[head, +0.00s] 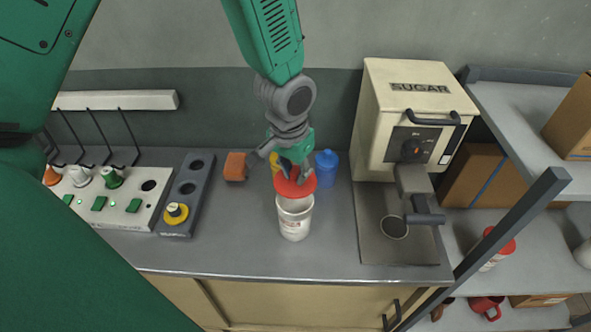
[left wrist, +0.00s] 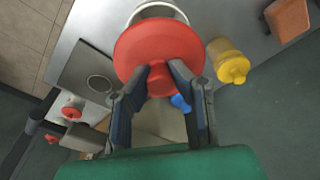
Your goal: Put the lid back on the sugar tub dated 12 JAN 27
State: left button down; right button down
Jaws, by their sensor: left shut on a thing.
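My left gripper (head: 297,172) is shut on the red lid (head: 290,188) and holds it over the white sugar tub (head: 294,222). The tub stands upright and open on the counter, with a printed label too small to read. The lid looks slightly above the tub's rim, towards its back side; I cannot tell if they touch. In the left wrist view the fingers (left wrist: 160,76) pinch the knob of the lid (left wrist: 150,43), and part of the tub's white rim (left wrist: 158,12) shows beyond the lid's edge. My right gripper is not in view.
A blue container (head: 326,168) and a yellow one (left wrist: 229,62) stand close behind the tub. An orange block (head: 235,167) lies left. The SUGAR machine (head: 405,120) stands right. Another red-lidded white tub (head: 497,250) is on the right shelf. The counter's front is clear.

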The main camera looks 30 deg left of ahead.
pick_arm(q)
notch_tip(320, 180, down, 4)
jog(key=b, duration=0.3)
jog(key=shift+d+r, duration=0.1)
jog(key=shift+r, duration=0.1)
jog(key=shift+f+b, duration=0.4)
jog(key=shift+f, duration=0.45)
jog(key=shift+r+p, duration=0.15)
jog(key=shift+p, duration=0.45)
jog(key=shift+f, duration=0.2)
dwell(1.1)
jog(key=shift+p, duration=0.45)
dwell(0.4)
jog(key=c, duration=0.9)
grip_release()
